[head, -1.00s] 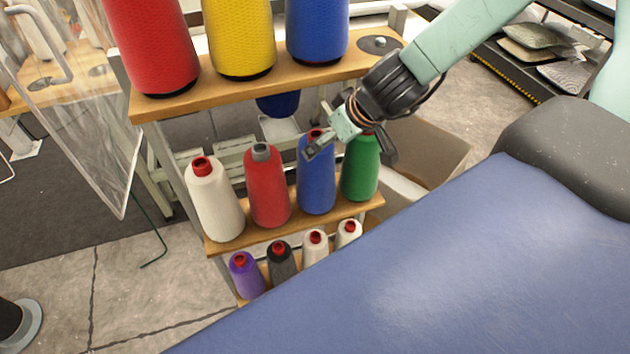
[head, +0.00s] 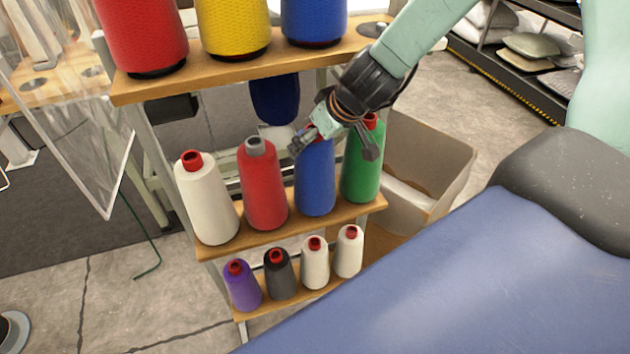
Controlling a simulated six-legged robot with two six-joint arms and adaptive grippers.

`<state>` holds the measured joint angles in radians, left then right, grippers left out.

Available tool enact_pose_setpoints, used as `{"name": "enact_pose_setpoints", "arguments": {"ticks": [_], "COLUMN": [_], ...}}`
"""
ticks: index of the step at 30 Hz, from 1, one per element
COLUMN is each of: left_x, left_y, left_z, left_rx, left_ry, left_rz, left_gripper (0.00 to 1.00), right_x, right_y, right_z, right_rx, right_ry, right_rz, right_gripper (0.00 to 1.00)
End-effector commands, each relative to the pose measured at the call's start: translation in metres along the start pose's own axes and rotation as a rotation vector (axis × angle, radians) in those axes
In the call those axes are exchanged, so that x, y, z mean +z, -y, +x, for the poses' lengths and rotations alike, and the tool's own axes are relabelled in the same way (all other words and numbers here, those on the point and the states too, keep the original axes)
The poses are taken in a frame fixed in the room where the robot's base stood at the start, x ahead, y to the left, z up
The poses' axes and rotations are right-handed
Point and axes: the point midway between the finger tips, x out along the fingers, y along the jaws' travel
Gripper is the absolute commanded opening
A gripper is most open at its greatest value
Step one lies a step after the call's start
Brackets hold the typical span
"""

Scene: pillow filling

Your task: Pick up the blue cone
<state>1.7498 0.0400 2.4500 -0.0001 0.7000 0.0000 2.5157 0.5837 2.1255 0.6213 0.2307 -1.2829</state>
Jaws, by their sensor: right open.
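The blue cone (head: 316,182) stands upright on the middle wooden shelf (head: 262,231), between a red cone (head: 263,190) and a green cone (head: 361,166). My right gripper (head: 306,142) comes down from the upper right and is open at the top of the blue cone. It hides most of the cone's tip. I cannot tell whether the fingers touch the cone. My left gripper is not in view.
A white cone (head: 207,203) stands at the left end of this shelf. Large red, yellow and blue cones stand on the shelf above (head: 225,83). Several small cones fill the bottom shelf (head: 285,297). A cardboard box (head: 437,163) is to the right; a blue padded surface (head: 480,275) fills the lower right.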

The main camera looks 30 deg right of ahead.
Motion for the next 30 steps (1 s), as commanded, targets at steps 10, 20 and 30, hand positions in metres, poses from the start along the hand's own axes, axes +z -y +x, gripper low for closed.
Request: {"name": "enact_pose_setpoints", "arguments": {"ticks": [10,20,30], "left_x": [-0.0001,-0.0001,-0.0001], "left_y": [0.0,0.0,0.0], "left_z": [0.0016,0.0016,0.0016], "left_rx": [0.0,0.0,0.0], "left_ry": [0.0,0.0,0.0], "left_rz": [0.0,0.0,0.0], "left_gripper": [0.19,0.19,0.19], "right_x": [-0.0006,-0.0004,-0.0002], "right_y": [0.0,0.0,0.0001], "right_z": [0.0018,0.0018,0.0019], "right_rx": [0.0,0.0,-0.001], "right_ry": [0.0,0.0,0.0], "right_rz": [-0.001,-0.001,0.0], "right_gripper": [0.97,0.69,0.4]}}
